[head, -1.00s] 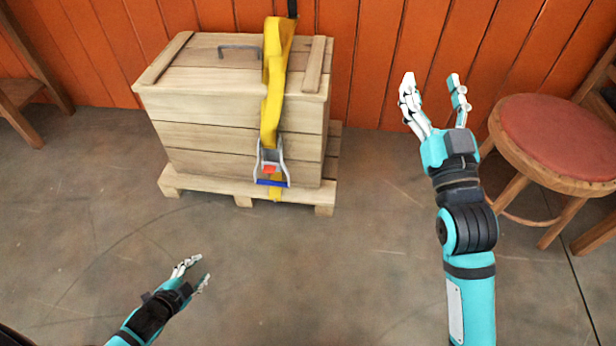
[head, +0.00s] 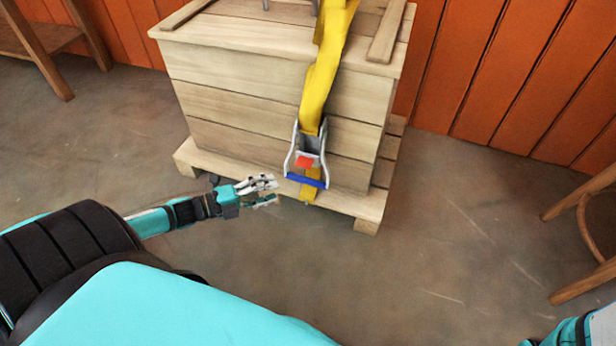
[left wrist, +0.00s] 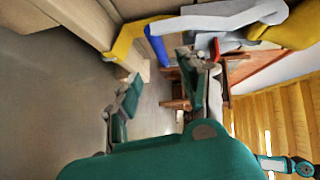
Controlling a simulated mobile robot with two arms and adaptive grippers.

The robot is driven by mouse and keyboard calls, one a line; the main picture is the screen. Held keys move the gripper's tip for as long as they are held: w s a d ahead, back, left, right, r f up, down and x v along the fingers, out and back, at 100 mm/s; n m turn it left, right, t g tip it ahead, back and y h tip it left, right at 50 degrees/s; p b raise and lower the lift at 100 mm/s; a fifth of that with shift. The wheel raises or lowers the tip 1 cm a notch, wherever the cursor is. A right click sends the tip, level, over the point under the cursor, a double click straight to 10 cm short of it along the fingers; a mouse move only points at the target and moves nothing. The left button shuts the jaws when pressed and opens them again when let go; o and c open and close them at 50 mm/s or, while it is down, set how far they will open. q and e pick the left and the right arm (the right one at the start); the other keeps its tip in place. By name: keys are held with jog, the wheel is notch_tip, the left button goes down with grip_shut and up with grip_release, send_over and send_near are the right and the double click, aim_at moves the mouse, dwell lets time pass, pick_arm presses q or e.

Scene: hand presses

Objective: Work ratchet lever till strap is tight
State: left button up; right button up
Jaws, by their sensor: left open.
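The ratchet (head: 309,146) has a grey metal frame, a red part and a lever with a blue grip bar (head: 306,181). It hangs on the front of the wooden crate (head: 240,98). The yellow strap (head: 322,82) runs over the crate into it, and a short yellow tail shows below. The lever points down. My left gripper (head: 270,191) is open and empty, just left of the blue bar and apart from it. In the left wrist view, the blue bar (left wrist: 160,46) lies just beyond the open fingers. My right gripper is out of view.
The crate stands on a wooden pallet (head: 352,203) close to the ratchet. A stool (head: 585,240) is partly in view at the right, and wooden furniture (head: 40,45) stands at upper left. An orange wall (head: 490,70) is behind. The floor in front is clear.

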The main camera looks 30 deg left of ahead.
aim_at(302, 182)
pick_arm(q)
jog(key=b+x, duration=0.5)
jog(key=x, duration=0.5)
jog(key=shift+f, duration=0.15)
jog(key=shift+w+d+b, duration=0.3)
jog(key=shift+w, duration=0.2)
grip_shut()
